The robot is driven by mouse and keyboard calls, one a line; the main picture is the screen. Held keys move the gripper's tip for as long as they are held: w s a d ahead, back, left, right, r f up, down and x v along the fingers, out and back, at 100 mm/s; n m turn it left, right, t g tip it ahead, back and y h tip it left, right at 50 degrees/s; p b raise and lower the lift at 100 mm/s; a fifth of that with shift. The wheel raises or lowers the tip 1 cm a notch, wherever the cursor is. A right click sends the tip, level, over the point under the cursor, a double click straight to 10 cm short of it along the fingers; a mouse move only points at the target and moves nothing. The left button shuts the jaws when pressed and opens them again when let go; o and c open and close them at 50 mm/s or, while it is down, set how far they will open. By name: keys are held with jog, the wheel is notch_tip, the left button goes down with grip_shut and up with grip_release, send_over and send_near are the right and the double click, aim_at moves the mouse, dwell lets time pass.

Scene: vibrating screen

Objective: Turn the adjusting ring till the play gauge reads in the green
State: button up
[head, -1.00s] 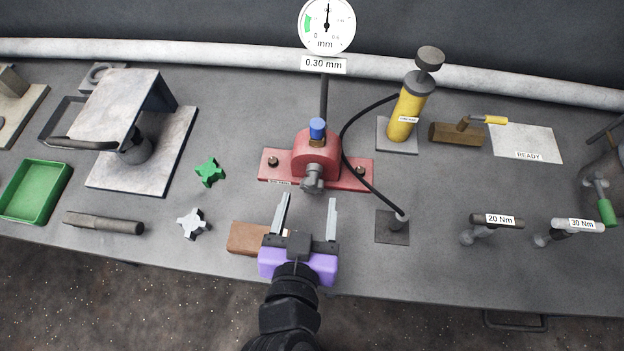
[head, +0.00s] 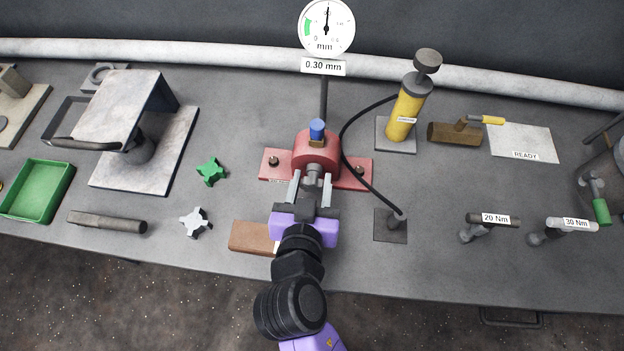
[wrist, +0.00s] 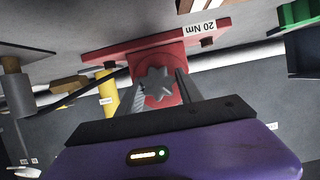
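The adjusting ring is a grey star-shaped knob (wrist: 157,86) on the front of the red housing (head: 316,146). It also shows in the head view (head: 313,174). My gripper (head: 311,185) is in front of the housing, with one finger on each side of the ring. The fingers stand partly apart, and I see no firm grip on the ring. In the wrist view my gripper (wrist: 161,84) has its fingertips beside the ring's lobes. The play gauge (head: 326,26) has its needle pointing almost straight up, right of the green band. The label below it (head: 323,66) reads 0.30 mm.
A brown block (head: 250,237) lies left of my wrist. Loose green (head: 211,171) and grey (head: 195,221) star knobs lie further left. Torque tools (head: 494,220) stand at right.

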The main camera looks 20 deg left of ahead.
jog(key=c, duration=0.4)
jog(key=n+t+h, duration=0.1)
jog(key=n+h, duration=0.1)
jog(key=n, duration=0.1)
jog(key=shift+n+h, duration=0.4)
jog(key=shift+f+n+t+h+b, duration=0.1)
jog(key=shift+n+t+h+b, duration=0.5)
jog(key=shift+n, duration=1.1)
jog(key=shift+a, duration=0.1)
jog(key=o, duration=1.3)
